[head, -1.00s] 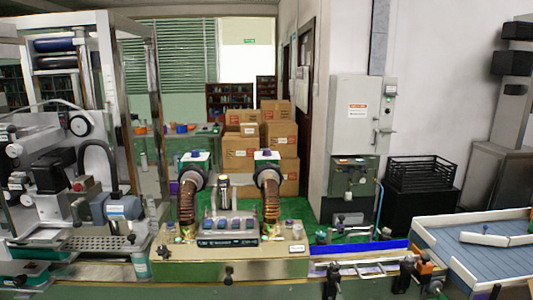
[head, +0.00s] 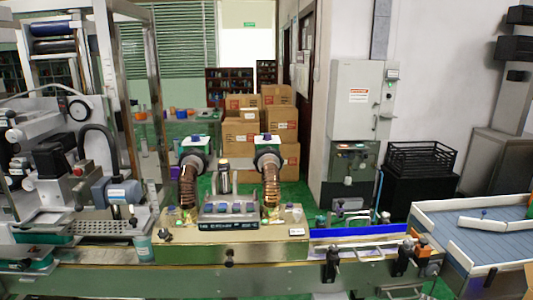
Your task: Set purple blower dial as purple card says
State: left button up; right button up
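Two blowers stand on the beige machine top, a left blower (head: 194,157) and a right blower (head: 267,158), each with a white-and-dark head and a ribbed copper hose. Between the hoses sits a grey control box (head: 229,224) with a row of small bluish dials (head: 222,208). Which dial is purple and where the dials point are too small to tell. I cannot make out a purple card with readable writing. A small white label (head: 296,232) is at the right of the machine top. Neither of my grippers is in view.
A conveyor with a blue strip (head: 358,229) runs right towards a blue slatted table (head: 485,230). A large grey machine (head: 70,170) fills the left. Cardboard boxes (head: 262,125) and a black crate (head: 423,160) stand behind. A small bottle (head: 143,247) stands at the front left.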

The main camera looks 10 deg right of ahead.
aim_at(268, 135)
jog(key=i+l+u, duration=0.45)
jog(key=l, duration=0.15)
jog(key=i+l+u, duration=0.25)
jog(key=k+l, duration=0.1)
